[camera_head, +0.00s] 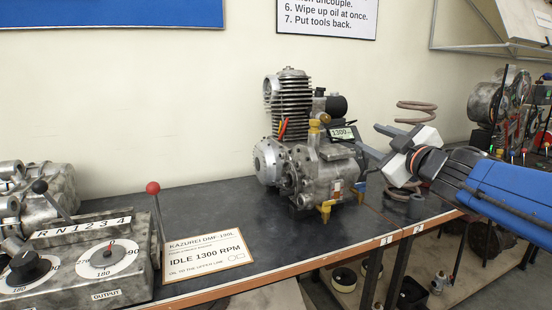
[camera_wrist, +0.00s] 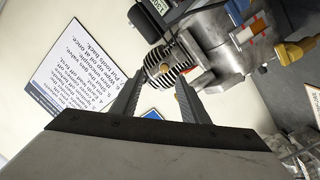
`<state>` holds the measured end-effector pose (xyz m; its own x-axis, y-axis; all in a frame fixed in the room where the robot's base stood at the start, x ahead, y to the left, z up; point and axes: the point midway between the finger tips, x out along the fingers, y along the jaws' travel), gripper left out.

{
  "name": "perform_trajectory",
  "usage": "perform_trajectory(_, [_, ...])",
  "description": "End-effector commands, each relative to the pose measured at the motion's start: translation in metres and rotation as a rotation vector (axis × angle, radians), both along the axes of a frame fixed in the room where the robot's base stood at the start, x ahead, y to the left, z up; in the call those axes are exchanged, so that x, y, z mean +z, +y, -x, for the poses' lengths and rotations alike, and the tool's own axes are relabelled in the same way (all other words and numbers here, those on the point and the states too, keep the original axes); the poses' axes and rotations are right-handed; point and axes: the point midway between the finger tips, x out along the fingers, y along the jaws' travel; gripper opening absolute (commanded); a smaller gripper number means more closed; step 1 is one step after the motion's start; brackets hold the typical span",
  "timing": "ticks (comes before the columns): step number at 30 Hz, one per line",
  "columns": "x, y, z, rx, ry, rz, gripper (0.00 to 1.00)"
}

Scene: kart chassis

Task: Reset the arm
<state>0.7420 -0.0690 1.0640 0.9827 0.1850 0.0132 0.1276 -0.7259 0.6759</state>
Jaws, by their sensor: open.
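My gripper (camera_head: 372,142) is at the right in the head view, at the end of my blue arm. Its two fingers are apart, with nothing between them, and point left toward the engine (camera_head: 290,100). The engine is grey, with a finned cylinder and a small display reading 1300. The fingers look close to the engine's right side; I cannot tell the exact gap. In the wrist view my gripper (camera_wrist: 157,78) shows two parallel dark fingers spread wide. The engine (camera_wrist: 215,45) appears tilted beyond them at the upper right.
A dark bench (camera_head: 200,212) carries the engine. A control box (camera_head: 85,255) with dials and a red-knobbed lever (camera_head: 154,190) stands at the left, beside an "IDLE 1300 RPM" sign (camera_head: 207,255). A coil spring (camera_head: 402,150) stands behind my gripper. Other machinery (camera_head: 500,110) is at the far right.

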Motion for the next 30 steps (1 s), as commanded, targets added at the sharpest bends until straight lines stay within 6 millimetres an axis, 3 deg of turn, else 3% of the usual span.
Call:
perform_trajectory(5, [-0.034, -0.038, 0.018, -0.206, 0.102, -0.116, 0.41])
perform_trajectory(9, [-0.079, -0.062, 0.043, -0.360, 0.240, -0.219, 0.41])
perform_trajectory(14, [-0.144, -0.073, 0.084, -0.494, 0.445, -0.332, 0.41])
perform_trajectory(21, [-0.241, -0.048, 0.168, -0.595, 0.826, -0.472, 0.41])
perform_trajectory(24, [-0.270, -0.030, 0.202, -0.600, 0.972, -0.512, 0.41])
perform_trajectory(30, [-0.298, -0.005, 0.245, -0.585, 1.151, -0.550, 0.41])
